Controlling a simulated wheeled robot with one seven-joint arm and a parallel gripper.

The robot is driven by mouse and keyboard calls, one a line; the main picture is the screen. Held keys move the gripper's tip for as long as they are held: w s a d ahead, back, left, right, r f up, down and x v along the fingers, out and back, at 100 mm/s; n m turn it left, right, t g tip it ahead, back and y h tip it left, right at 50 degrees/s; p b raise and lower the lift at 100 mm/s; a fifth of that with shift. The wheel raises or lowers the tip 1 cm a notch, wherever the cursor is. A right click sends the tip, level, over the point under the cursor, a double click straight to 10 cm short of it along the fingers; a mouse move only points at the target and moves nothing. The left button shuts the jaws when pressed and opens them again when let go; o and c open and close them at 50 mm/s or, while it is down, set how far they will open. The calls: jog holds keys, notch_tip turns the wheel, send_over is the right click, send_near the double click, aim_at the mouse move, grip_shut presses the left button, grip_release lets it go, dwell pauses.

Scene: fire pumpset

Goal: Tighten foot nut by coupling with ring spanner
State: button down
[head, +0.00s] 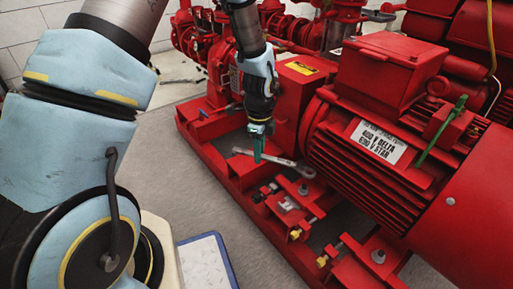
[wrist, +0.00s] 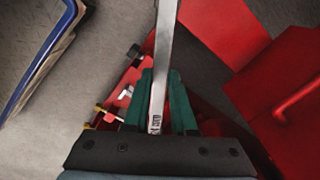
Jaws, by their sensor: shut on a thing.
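A foot nut (head: 303,189) shows on the red motor foot just below the ring end in the head view. I cannot tell whether the ring sits around a nut.
The red motor (head: 375,150) with its terminal box (head: 385,75) stands close on the right. Bolts with yellow ends (head: 296,233) stick out along the base. A second nut (head: 378,256) is nearer. A blue-rimmed tray (head: 208,265) is at bottom left.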

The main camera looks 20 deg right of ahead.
jog(key=shift+w+a+r+p, duration=0.1)
jog(key=shift+w+p, duration=0.05)
jog(key=shift+p, duration=0.3)
jog(key=shift+f+b, duration=1.15)
jog(key=shift+f, duration=1.45)
jog(key=shift+f+b, duration=0.6)
jog(key=shift+f, duration=0.75)
jog(key=shift+r, duration=0.1)
jog(key=w+d+m+p, duration=0.4)
jog(key=d+m+p, duration=0.3)
jog(key=d, duration=0.1)
jog(key=shift+w+d+m, duration=0.25)
jog(key=shift+d+m, duration=0.05)
jog(key=shift+a+p, duration=0.3)
jog(key=shift+a, duration=0.1)
dwell(0.3)
